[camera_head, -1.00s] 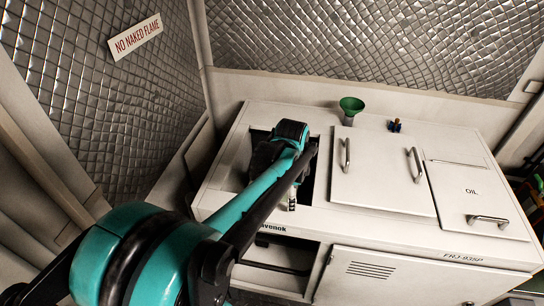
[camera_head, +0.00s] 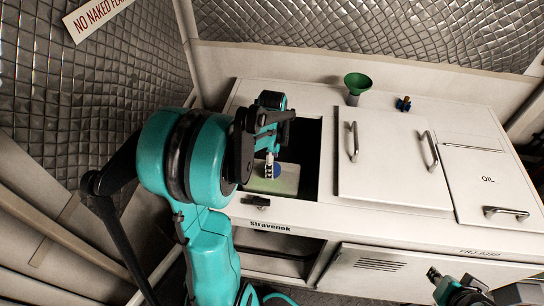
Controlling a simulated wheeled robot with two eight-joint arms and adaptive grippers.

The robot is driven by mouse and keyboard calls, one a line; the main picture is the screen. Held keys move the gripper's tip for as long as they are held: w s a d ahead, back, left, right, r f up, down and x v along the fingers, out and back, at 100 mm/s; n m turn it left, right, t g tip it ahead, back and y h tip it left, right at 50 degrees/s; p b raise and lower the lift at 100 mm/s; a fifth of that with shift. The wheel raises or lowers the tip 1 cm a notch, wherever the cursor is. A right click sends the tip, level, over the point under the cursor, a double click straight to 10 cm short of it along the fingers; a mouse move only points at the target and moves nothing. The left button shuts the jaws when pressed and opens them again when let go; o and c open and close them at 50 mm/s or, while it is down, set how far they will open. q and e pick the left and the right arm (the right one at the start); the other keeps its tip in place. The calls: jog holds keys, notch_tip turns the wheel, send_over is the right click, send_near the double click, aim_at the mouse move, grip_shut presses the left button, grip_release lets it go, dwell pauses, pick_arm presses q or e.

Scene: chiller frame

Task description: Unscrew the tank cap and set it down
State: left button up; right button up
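My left gripper (camera_head: 269,167) points down into the bay, right by the left side of the cap in the picture. Its fingers partly overlap the cap, and I cannot tell whether they touch it or how far they are parted. My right gripper (camera_head: 434,273) shows at the bottom right, in front of the cabinet and away from the cap; its fingers are too small to read.
A green funnel (camera_head: 357,84) and a small blue and brown fitting (camera_head: 403,104) stand at the cabinet's back edge. A closed lid with two handles (camera_head: 385,160) and an OIL lid (camera_head: 485,180) lie to the right. A small dark part (camera_head: 257,201) is on the front ledge.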

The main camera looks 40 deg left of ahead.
pick_arm(q)
jog(key=shift+s+d+f, duration=0.1)
jog(key=shift+f, duration=0.55)
jog(key=c, duration=1.2)
jog(key=o, duration=1)
